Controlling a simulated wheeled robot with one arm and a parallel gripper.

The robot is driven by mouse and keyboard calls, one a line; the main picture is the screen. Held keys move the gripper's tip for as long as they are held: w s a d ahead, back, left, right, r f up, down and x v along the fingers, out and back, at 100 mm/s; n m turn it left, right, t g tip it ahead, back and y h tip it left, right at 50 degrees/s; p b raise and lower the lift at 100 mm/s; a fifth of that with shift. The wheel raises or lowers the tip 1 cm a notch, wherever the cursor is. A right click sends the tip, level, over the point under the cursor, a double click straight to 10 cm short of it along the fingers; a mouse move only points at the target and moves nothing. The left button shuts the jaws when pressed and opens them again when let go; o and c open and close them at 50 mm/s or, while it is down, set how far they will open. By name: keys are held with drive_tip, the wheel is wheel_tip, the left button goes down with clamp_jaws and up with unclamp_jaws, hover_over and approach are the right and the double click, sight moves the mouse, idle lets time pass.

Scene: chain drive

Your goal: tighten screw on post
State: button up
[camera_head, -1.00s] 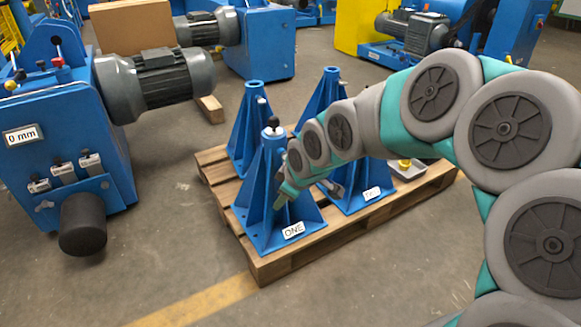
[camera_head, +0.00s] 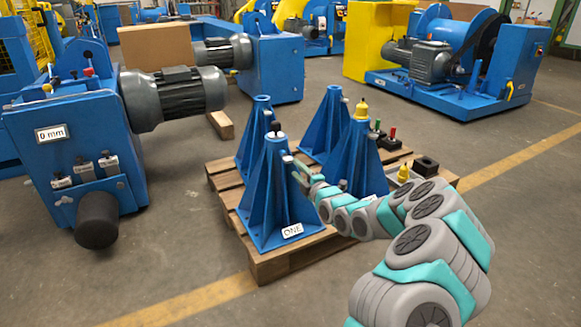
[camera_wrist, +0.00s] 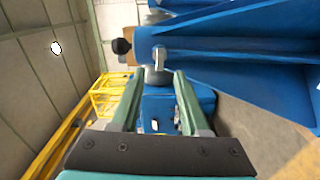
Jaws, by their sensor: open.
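Blue post ONE (camera_head: 268,205) stands at the front left of the pallet, with a black knob (camera_head: 275,127) on top. A small silver screw (camera_head: 287,158) sticks out of its upper right side. In the wrist view the post (camera_wrist: 235,40) lies sideways, and the screw (camera_wrist: 160,56) shows just beyond my fingertips, roughly between their lines. My gripper (camera_head: 298,169) is beside the upper part of the post; in the wrist view its two green fingers (camera_wrist: 158,76) are apart with nothing between them. I cannot tell whether a finger touches the screw.
My arm partly hides the right-hand post. A blue machine marked 0 mm (camera_head: 70,160) stands left; bare floor lies between.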

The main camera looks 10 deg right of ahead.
sight(290, 162)
drive_tip(key=shift+w+f, duration=0.1)
drive_tip(key=shift+w, duration=0.2)
drive_tip(key=x, duration=0.5)
drive_tip(key=shift+w+f, duration=0.1)
drive_tip(key=shift+w, duration=0.3)
drive_tip(key=shift+w+a, duration=0.3)
drive_tip(key=shift+w, duration=0.35)
drive_tip(key=shift+c, duration=0.3)
clamp_jaws()
